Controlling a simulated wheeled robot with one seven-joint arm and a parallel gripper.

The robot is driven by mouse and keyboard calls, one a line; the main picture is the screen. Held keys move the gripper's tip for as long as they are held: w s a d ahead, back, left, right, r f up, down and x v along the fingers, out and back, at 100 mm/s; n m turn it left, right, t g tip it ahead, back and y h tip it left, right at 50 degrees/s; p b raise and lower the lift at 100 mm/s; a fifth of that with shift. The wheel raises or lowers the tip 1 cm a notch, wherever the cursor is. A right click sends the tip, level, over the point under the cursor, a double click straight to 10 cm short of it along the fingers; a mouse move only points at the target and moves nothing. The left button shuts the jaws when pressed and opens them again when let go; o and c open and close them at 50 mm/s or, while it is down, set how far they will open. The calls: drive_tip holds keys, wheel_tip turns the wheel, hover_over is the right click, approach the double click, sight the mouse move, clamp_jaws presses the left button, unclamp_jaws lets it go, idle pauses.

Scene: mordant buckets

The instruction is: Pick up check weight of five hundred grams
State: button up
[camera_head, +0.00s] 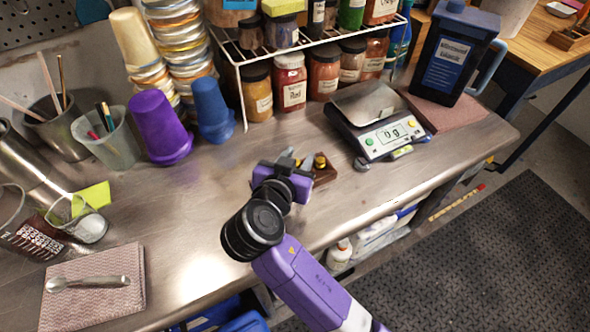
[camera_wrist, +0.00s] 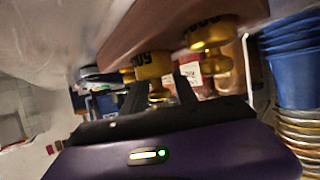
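A small dark wooden block (camera_head: 326,176) holding a brass check weight (camera_head: 320,160) sits on the steel bench, just right of my gripper (camera_head: 298,158). In the wrist view, the wooden block (camera_wrist: 150,32) appears tilted, with two brass weights: a left one (camera_wrist: 152,66) and a right one (camera_wrist: 208,36). Their dark lettering is too blurred to read surely. My gripper (camera_wrist: 161,84) is open, its dark fingers apart, with the left weight's lower part showing between them. Contact cannot be told.
A scale (camera_head: 385,125) stands right of the block, with a dark blue jug (camera_head: 450,60) beyond. A wire rack (camera_head: 240,85) with jars is behind; purple (camera_head: 160,128) and blue (camera_head: 213,108) buckets stand left. The bench's front edge is close.

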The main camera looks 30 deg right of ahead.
drive_tip(key=shift+w+d+f, duration=0.15)
drive_tip(key=shift+w+d, duration=0.05)
clamp_jaws()
idle(1.3)
